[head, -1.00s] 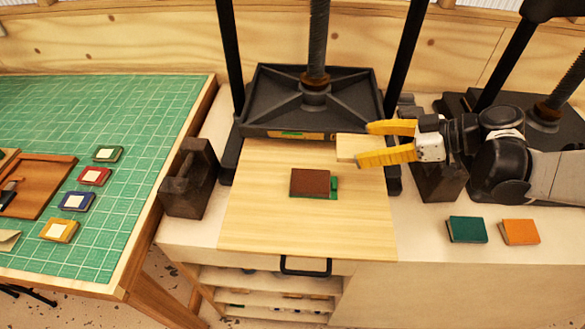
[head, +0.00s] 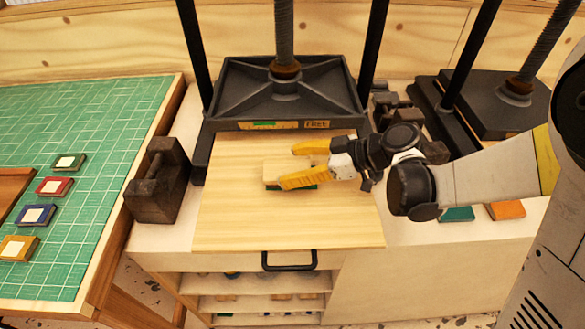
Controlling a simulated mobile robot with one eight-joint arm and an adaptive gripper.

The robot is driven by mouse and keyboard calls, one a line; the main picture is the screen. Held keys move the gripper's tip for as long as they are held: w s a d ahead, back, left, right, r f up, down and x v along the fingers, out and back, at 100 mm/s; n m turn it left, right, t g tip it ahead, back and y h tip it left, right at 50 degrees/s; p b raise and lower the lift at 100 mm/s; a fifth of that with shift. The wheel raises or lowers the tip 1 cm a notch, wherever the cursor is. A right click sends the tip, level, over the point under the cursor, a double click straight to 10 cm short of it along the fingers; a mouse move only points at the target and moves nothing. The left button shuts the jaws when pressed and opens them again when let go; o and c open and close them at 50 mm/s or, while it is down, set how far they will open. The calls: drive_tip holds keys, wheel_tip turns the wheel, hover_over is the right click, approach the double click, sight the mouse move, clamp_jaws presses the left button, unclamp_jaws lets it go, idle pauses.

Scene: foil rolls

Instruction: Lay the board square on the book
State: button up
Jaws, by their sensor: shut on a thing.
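My gripper (head: 288,166) has its yellow fingers shut on a small pale wooden board (head: 273,173). It holds the board over the book, near the middle of the press's light wooden bed (head: 245,225). The board and fingers cover most of the book. Only a thin green edge (head: 304,187) shows below the near finger; the brown top is hidden. The board looks roughly in line with the bed. I cannot tell whether the board touches the book or hangs just above it.
The black press plate (head: 284,90) and its screw stand behind the bed. A dark iron weight (head: 157,182) is at the left. A green book (head: 457,214) and an orange book (head: 506,210) lie at the right, partly behind my arm. The bed's front is clear.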

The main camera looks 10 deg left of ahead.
drive_tip(key=shift+r, duration=0.1)
drive_tip(key=o, duration=1.2)
drive_tip(key=shift+r, duration=0.15)
drive_tip(key=s+d+r+m+t+h+p, duration=0.1)
drive_tip(key=s+d+r+m+t+h, duration=0.1)
drive_tip(key=d, duration=0.7)
drive_tip(key=s+d+r+m+t+h+p, duration=0.1)
drive_tip(key=s+d+r+m+h, duration=0.3)
drive_tip(key=d+m, duration=0.5)
drive_tip(key=s+d+r+m+t+h+p, duration=0.1)
drive_tip(key=s+d+r+m+t+h, duration=0.2)
drive_tip(key=d, duration=0.8)
drive_tip(key=shift+s+d+r+m+h, duration=0.1)
drive_tip(key=shift+s+m+h, duration=0.6)
drive_tip(key=shift+m+h, duration=0.1)
drive_tip(key=shift+s+d+r+m+h, duration=0.1)
drive_tip(key=shift+s+m+h, duration=0.6)
drive_tip(key=shift+m+h, duration=0.1)
